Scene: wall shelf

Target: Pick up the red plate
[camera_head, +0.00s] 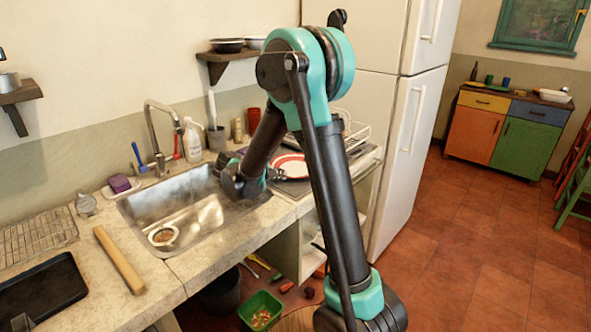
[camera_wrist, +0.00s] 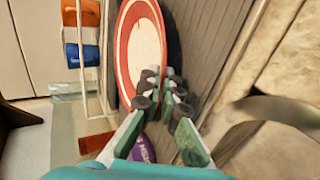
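The red plate (camera_head: 294,161), with a white middle and red rim, lies on the counter right of the sink in the head view. In the wrist view the red plate (camera_wrist: 143,42) lies on a grooved dark surface. My gripper (camera_wrist: 165,78) is at the plate's near rim, its fingertips close together and overlapping the rim in the picture. Whether they touch or pinch it cannot be told. In the head view my gripper (camera_head: 276,174) is at the plate's left side, and my arm hides part of the plate.
The metal sink (camera_head: 190,214) holds a small round strainer (camera_head: 163,235). A white dish rack (camera_head: 356,132) stands behind the plate. A blue cup (camera_wrist: 82,56) and an orange cup (camera_wrist: 83,12) are beside the plate in the wrist view. A white fridge (camera_head: 385,165) stands to the right.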

